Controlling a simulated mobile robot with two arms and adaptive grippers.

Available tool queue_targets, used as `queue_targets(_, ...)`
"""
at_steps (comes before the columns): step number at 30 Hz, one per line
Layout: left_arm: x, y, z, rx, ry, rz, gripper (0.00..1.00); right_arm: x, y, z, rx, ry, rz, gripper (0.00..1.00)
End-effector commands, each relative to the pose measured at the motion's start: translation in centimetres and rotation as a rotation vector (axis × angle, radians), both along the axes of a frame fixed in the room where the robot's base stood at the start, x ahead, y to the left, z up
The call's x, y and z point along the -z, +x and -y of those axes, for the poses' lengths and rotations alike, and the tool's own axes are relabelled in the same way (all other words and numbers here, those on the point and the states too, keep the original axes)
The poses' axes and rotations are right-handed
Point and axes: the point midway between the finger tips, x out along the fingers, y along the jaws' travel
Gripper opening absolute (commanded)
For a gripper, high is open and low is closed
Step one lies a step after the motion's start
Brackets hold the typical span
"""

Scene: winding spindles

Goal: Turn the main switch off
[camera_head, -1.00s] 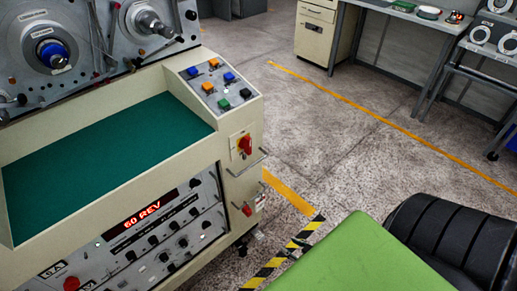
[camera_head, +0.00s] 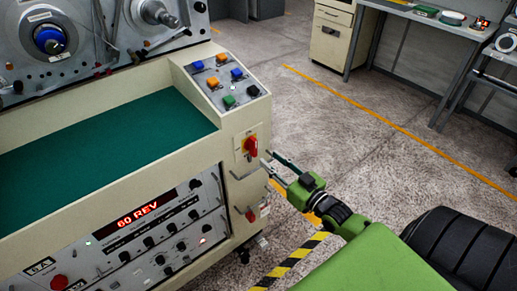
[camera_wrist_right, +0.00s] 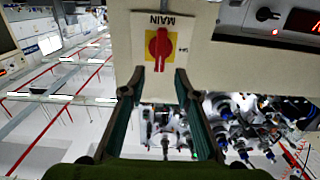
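The main switch (camera_head: 251,146) is a red rotary knob on a yellow plate, on the cream end face of the winding machine. In the right wrist view the knob (camera_wrist_right: 159,49) stands lengthwise up the picture, under an upside-down "MAIN" label. My right gripper (camera_head: 267,161) is open and empty, its fingers pointing at the switch from the right. In the wrist view the two fingertips (camera_wrist_right: 164,76) are spread to either side of the knob's near end. Whether they touch the panel cannot be told. My left gripper is not in view.
A control panel with coloured buttons (camera_head: 223,81) sits above the switch. Metal handles on the end face are close to my gripper. A smaller red knob (camera_head: 251,214) sits lower down. A display (camera_head: 138,215) reads "60 REV".

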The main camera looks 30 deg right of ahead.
Motion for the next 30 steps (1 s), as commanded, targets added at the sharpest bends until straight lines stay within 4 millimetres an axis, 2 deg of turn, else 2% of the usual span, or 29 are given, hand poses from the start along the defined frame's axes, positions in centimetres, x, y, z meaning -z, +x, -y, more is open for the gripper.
queue_targets(6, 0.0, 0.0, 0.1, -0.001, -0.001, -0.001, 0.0, 0.0, 3.9, -0.3, 0.001, 0.0, 0.001, 0.29)
queue_targets(12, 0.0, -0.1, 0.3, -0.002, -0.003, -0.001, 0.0, 0.1, 6.4, -0.5, 0.001, 0.0, 0.0, 0.29)
queue_targets(18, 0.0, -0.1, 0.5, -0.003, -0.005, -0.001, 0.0, 0.1, 7.4, -0.6, 0.0, 0.0, -0.002, 0.29)
queue_targets(26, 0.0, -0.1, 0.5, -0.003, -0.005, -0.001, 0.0, 0.1, 7.5, -0.6, 0.0, 0.0, -0.002, 0.29)
queue_targets(27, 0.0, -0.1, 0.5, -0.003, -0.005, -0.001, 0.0, 0.1, 7.5, -0.6, 0.0, 0.0, -0.002, 0.27)
queue_targets(30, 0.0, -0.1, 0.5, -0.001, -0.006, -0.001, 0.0, 0.1, 7.5, -0.6, 0.0, 0.0, -0.002, 0.01)
